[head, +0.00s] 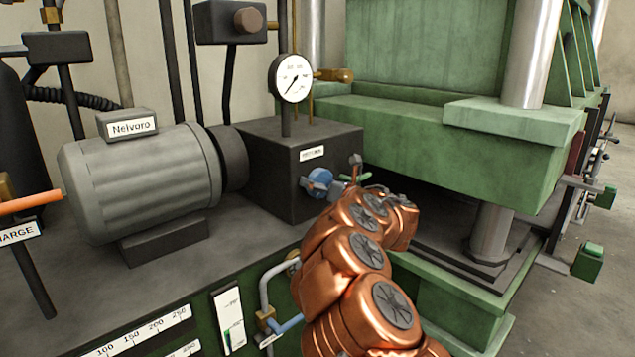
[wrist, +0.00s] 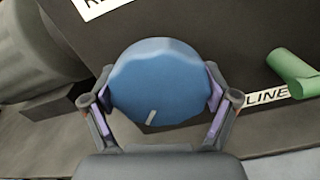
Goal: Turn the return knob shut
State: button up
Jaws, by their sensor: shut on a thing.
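The blue return knob (wrist: 158,80) is round with a scalloped rim and a pale pointer mark near its lower edge. In the head view it shows as a small blue knob (head: 319,182) on the front of the dark block. In the wrist view my gripper (wrist: 160,100) has one finger on each side of the knob, and both purple-grey pads press its rim. In the head view my copper arm comes up from below and hides much of my gripper; only a small part shows beside the knob. The knob's label is only partly in view.
The dark block (head: 283,150) carries a pressure gauge (head: 293,78) on top. A grey motor (head: 135,180) stands to its left. The green press (head: 430,140) is close on the right. A green handle (wrist: 296,75) sits right of the knob, beside a label reading LINE (wrist: 268,97).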

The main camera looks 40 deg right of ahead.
jog(key=m+p, duration=0.4)
jog(key=m, duration=0.3)
jog(key=shift+r, duration=0.15)
jog(key=m+p, duration=0.2)
jog(key=m, duration=0.1)
jog(key=shift+r+m+p, duration=0.1)
jog(key=shift+m+p, duration=0.2)
jog(key=m+p, duration=0.2)
jog(key=m, duration=0.1)
jog(key=shift+m+p, duration=0.3)
jog(key=m+p, duration=0.3)
jog(key=shift+m, duration=0.3)
jog(key=m+p, duration=0.3)
jog(key=shift+m, duration=0.4)
jog(key=m+p, duration=0.3)
jog(key=m, duration=0.1)
jog(key=shift+m+p, duration=0.95)
jog(key=shift+m, duration=0.15)
jog(key=shift+f, duration=0.2)
